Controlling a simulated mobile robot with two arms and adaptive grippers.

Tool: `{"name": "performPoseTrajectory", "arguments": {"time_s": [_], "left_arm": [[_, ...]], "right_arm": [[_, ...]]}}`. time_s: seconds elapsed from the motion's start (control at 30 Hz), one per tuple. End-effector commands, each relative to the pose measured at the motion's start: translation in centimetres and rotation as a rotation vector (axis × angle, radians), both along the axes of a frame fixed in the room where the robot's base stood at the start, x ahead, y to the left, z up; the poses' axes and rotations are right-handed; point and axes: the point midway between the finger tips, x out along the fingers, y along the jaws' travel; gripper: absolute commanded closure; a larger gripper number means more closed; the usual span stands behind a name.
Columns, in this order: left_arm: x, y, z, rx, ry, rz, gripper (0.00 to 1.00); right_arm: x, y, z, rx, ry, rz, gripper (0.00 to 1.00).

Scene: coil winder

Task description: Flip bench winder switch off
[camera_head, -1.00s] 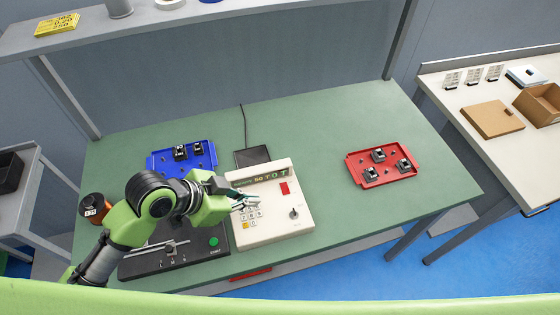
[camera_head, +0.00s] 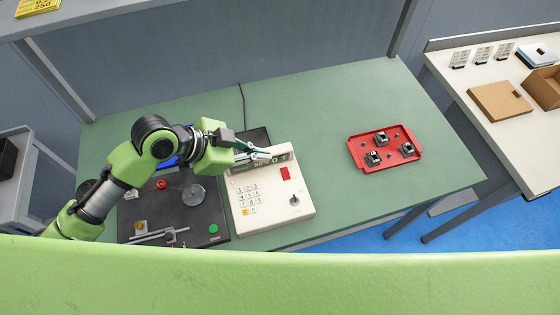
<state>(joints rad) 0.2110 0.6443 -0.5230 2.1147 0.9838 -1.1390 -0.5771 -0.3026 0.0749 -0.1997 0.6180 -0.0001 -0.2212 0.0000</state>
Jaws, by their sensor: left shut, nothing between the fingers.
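The bench winder has a cream control box (camera_head: 268,222) with a keypad, a display along its back, a red element (camera_head: 285,173) and a small round knob or toggle (camera_head: 294,201). I cannot tell from here which of these is the switch or how it is set. To its left is the winder's black base (camera_head: 195,225) with a green button (camera_head: 213,229). My left gripper (camera_head: 268,155) is shut and empty over the back edge of the control box. It covers part of the display; contact cannot be told. My right gripper is not in view.
A red tray (camera_head: 360,158) with several small dark parts lies on the green table (camera_head: 325,125) to the right. My left arm mostly hides a blue tray (camera_head: 171,161). The table between the control box and red tray is clear. A side table (camera_head: 470,125) holds cardboard boxes.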

Motion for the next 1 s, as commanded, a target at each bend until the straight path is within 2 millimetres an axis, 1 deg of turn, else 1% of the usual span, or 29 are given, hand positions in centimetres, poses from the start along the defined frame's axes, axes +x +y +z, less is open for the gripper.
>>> {"name": "performPoseTrajectory", "arguments": {"time_s": [0.03, 0.2, 0.37, 0.4, 0.5, 0.6, 0.73, 1.0], "left_arm": [[0.3, -0.8, -0.5, -0.005, 0.005, 0.002, 1.00], [1.4, -3.3, -3.1, -0.005, 0.006, 0.001, 1.00], [2.4, -5.1, -5.4, -0.001, 0.004, 0.001, 1.00], [2.4, -4.8, -6.2, 0.001, 0.006, 0.003, 1.00], [2.6, -4.7, -7.6, 0.001, 0.004, 0.002, 1.00], [2.7, -4.7, -8.5, 0.001, 0.003, 0.002, 1.00], [2.8, -4.7, -9.1, 0.000, 0.000, 0.001, 1.00], [2.8, -4.6, -9.2, 0.000, 0.000, 0.001, 1.00]], "right_arm": [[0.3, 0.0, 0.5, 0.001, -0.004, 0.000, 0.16], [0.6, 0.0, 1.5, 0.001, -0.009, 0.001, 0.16], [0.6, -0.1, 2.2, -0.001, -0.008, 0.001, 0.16], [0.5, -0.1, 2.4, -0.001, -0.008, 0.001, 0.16], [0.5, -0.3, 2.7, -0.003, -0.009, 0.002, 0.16], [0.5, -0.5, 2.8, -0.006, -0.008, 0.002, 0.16], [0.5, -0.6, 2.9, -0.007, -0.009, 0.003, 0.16], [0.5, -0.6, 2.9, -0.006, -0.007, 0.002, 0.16]]}}
